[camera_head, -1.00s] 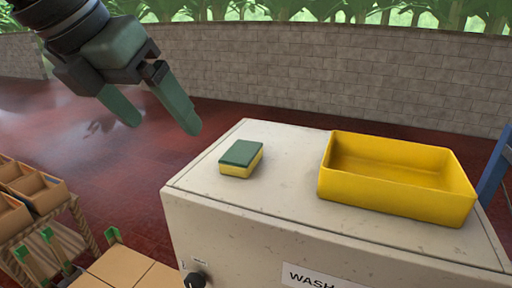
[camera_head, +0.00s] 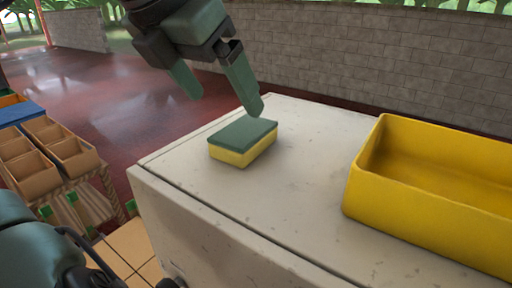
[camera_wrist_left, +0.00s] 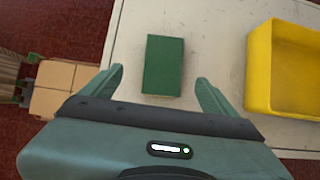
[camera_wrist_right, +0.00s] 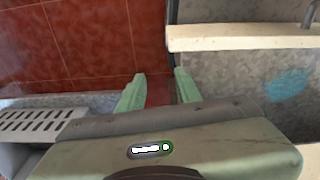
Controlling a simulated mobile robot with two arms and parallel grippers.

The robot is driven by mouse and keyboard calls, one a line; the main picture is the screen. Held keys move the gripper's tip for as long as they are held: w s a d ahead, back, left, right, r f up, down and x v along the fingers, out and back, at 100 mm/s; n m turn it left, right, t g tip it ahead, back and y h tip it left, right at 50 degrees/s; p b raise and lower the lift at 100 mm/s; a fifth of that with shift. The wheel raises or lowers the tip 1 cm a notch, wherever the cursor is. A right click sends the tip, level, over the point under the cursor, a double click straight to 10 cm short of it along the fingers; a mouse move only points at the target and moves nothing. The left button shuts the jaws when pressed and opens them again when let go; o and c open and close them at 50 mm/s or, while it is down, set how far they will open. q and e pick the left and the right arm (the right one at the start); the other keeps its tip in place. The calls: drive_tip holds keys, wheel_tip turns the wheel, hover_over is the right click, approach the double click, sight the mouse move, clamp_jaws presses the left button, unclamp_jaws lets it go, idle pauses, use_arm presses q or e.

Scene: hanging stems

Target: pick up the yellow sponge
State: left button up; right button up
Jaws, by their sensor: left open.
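The yellow sponge (camera_head: 233,158) with a dark green top lies flat on the pale worktop of a cabinet, near its left end. In the left wrist view its green top (camera_wrist_left: 163,65) shows ahead of and between my fingers. My left gripper (camera_head: 222,100) is open and empty, above and just behind the sponge in the head view, apart from it. It also shows in the left wrist view (camera_wrist_left: 158,90). My right gripper (camera_wrist_right: 158,90) shows in the right wrist view, with its two fingers apart and nothing between them, over a red tiled floor.
A yellow bin (camera_head: 430,205) stands on the worktop (camera_head: 290,205) to the right of the sponge, with bare surface between them. Wooden crates (camera_head: 45,155) stand on a rack at the left. A brick wall (camera_head: 370,60) runs behind. A pale ledge (camera_wrist_right: 240,38) shows beside my right gripper.

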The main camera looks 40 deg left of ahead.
sight(244, 129)
use_arm(q)
drive_tip(key=shift+w+f, duration=0.2)
drive_tip(key=shift+f, duration=0.4)
drive_tip(key=shift+w+f, duration=0.95)
drive_tip(key=shift+w, duration=0.15)
drive_tip(key=p+x, duration=0.2)
drive_tip(key=x, duration=0.3)
drive_tip(key=shift+s+d+f, duration=0.1)
drive_tip(key=shift+s+f, duration=0.05)
drive_tip(key=shift+s, duration=0.05)
drive_tip(key=shift+w+f, duration=0.2)
drive_tip(key=shift+s+r, duration=0.1)
drive_tip(key=shift+s, duration=0.1)
drive_tip(key=c, duration=1.5)
use_arm(e)
drive_tip(key=shift+w+a+r, duration=0.15)
drive_tip(key=shift+w+r, duration=0.15)
drive_tip(key=shift+r, duration=0.4)
